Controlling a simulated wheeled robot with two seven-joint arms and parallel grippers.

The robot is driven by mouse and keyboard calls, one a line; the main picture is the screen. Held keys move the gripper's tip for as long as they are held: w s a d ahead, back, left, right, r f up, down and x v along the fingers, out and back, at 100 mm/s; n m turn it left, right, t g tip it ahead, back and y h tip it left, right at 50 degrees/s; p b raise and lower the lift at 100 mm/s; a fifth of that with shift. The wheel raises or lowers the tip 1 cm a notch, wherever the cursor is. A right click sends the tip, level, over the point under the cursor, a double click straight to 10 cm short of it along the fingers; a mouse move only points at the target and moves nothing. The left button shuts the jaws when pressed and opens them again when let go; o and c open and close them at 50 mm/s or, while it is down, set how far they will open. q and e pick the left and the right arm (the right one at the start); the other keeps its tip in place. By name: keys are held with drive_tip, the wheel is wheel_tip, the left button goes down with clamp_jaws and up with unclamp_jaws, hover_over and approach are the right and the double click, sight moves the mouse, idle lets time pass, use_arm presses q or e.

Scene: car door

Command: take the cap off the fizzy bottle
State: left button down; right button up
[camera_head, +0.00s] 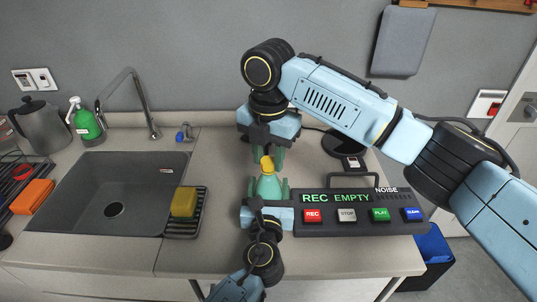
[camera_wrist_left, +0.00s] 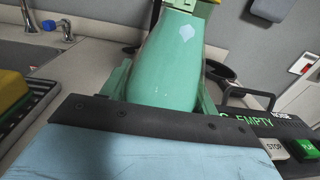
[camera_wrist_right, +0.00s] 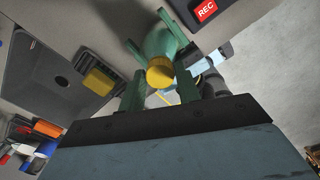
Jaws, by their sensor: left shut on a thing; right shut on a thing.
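The fizzy bottle (camera_head: 268,187) is green with a yellow cap (camera_head: 267,163). My left gripper (camera_head: 267,191) is shut on the bottle's body, one finger on each side; the bottle (camera_wrist_left: 167,65) fills the middle of the left wrist view. My right gripper (camera_head: 266,156) comes from behind and above and is shut on the cap. In the right wrist view the cap (camera_wrist_right: 160,72) sits between the green fingers, with the bottle (camera_wrist_right: 163,42) beyond it. The cap is still against the bottle's neck. The counter hides nothing of the cap, but my gripper partly covers the bottle's lower part.
A recorder panel (camera_head: 350,225) with several buttons stands just right of the bottle. A sink (camera_head: 110,195) with a faucet is at left. A yellow sponge (camera_head: 184,202) lies on a dark rack (camera_head: 184,227). A kettle (camera_head: 38,125) and a green soap bottle (camera_head: 86,122) stand at the back left.

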drive_tip(key=o, duration=1.1)
drive_tip(key=shift+c, duration=0.2)
